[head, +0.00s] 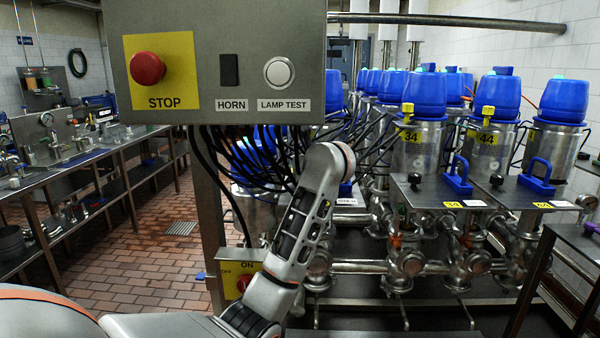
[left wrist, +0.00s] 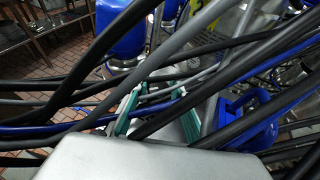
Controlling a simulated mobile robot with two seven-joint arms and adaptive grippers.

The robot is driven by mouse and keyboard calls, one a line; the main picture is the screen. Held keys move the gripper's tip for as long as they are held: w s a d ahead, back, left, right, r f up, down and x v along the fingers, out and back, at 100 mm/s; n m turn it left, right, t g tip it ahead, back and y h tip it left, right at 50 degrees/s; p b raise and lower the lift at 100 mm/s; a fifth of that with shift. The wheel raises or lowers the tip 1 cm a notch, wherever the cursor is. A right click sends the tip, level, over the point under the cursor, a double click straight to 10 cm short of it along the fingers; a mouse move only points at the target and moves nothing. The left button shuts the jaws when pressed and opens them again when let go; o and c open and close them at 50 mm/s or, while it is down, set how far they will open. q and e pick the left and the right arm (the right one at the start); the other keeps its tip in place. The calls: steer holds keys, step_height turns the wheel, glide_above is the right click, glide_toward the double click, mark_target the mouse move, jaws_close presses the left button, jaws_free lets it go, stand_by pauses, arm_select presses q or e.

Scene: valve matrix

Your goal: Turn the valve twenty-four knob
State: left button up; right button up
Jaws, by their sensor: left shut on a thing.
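My left gripper shows in the left wrist view (left wrist: 158,103) as two teal-lined fingers amid black, grey and blue cables. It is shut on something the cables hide. In the head view my left arm reaches up from the bottom and hides the gripper. A blue knob (head: 345,188) shows partly behind that arm, above a plate with a small white label (head: 347,201); no number twenty-four is legible. In the left wrist view a blue handle (left wrist: 243,119) stands right of the fingers, partly behind cables. My right gripper is not in view.
Black cables (head: 285,165) hang across the space around my left arm. Plates marked 34 (head: 412,186) and 44 (head: 498,190) carry blue handles, with blue-topped cylinders behind. A control box (head: 215,60) hangs in front. The tiled floor (head: 130,265) at left is clear.

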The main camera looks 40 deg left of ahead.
arm_select(q)
steer(key=shift+w+d+f, duration=0.1)
steer(key=shift+d+f, duration=0.05)
steer(key=shift+f, duration=0.45)
steer(key=o, duration=1.1)
steer(key=shift+w, duration=0.15)
steer(key=shift+s+r, duration=0.2)
steer(key=v, duration=0.7)
steer(key=shift+s, duration=0.1)
